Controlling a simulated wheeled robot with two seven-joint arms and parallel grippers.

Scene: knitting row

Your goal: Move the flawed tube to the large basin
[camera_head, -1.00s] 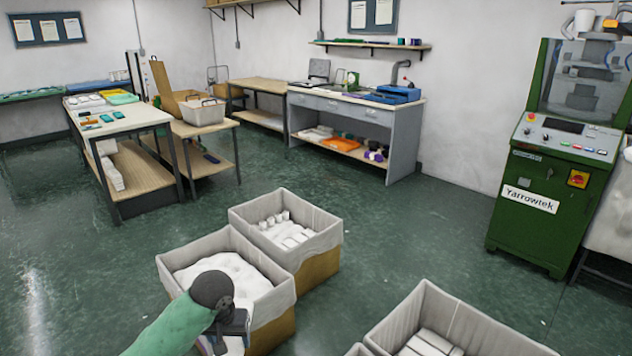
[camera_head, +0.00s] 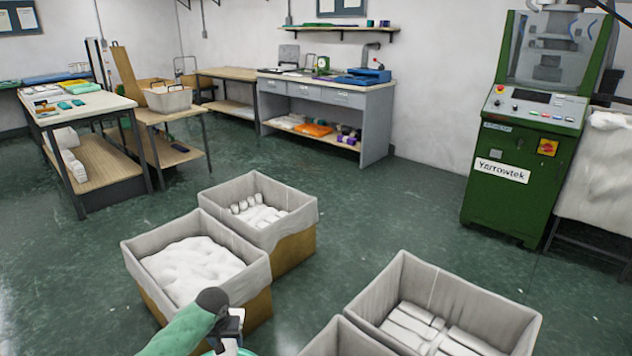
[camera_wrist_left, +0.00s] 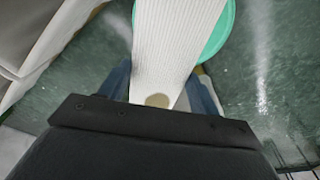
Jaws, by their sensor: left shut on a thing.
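My left gripper (camera_head: 232,334) is at the bottom of the head view, in front of the left fabric-lined bin. In the left wrist view my left gripper (camera_wrist_left: 160,90) is shut on a white ribbed knit tube (camera_wrist_left: 172,40), which stretches away from the fingers. A sliver of teal rim (camera_head: 246,352) shows at the bottom edge of the head view. My right gripper is out of view.
A lined bin (camera_head: 134,262) holds a white heap; the bin behind it (camera_head: 300,217) holds white rolls. A right-hand bin (camera_head: 400,272) holds folded white pieces, with another bin (camera_head: 338,338) in front. Worktables and a green machine (camera_head: 520,150) stand farther back. The middle floor is clear.

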